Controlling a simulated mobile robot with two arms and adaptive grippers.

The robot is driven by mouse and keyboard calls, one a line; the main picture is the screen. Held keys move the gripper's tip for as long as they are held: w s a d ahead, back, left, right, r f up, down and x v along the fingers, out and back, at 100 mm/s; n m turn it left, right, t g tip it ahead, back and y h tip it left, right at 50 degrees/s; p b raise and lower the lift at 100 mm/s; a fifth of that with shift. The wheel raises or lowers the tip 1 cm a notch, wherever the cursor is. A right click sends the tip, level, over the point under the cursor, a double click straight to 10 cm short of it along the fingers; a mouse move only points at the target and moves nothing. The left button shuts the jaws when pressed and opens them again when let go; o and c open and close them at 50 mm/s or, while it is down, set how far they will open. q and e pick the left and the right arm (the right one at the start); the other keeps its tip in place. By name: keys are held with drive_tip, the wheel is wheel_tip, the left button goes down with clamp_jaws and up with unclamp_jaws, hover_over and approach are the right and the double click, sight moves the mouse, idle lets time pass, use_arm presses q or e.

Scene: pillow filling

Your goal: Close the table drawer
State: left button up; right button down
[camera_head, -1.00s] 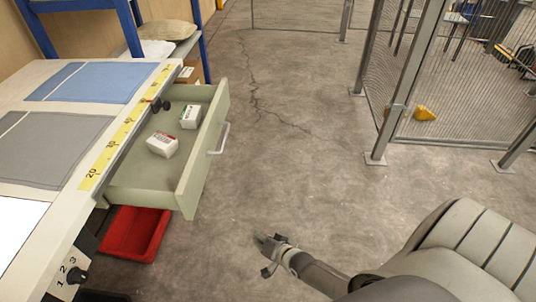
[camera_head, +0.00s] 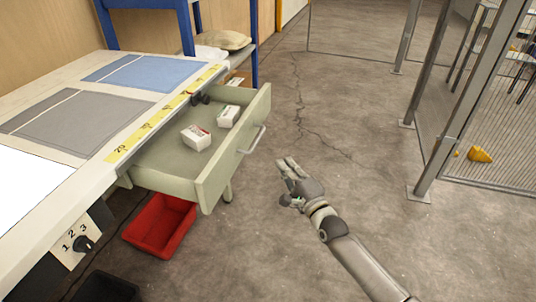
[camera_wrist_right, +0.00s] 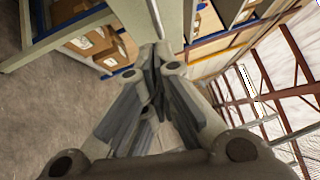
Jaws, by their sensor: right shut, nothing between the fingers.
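The table drawer (camera_head: 228,158) is pulled out from under the table (camera_head: 62,140). Its front panel carries a metal handle (camera_head: 252,139). Two small white boxes lie inside, one nearer (camera_head: 196,137) and one farther (camera_head: 229,115). My right gripper (camera_head: 284,168) is to the right of the drawer front, apart from the handle, above the floor. In the right wrist view its fingers (camera_wrist_right: 155,60) are together with nothing between them. A pale green surface crosses behind the fingertips there. My left gripper is not in view.
A red bin (camera_head: 160,224) sits on the floor below the drawer. A knob panel (camera_head: 76,242) is at the table's near end. A wire-mesh fence (camera_head: 480,110) stands to the right. The floor between drawer and fence is open.

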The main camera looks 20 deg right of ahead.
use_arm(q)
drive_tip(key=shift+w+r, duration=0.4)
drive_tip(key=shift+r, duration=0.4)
use_arm(e)
drive_tip(key=w+a+r, duration=0.1)
drive_tip(key=w+a, duration=0.3)
drive_tip(key=w, duration=0.2)
drive_tip(key=shift+r, duration=0.15)
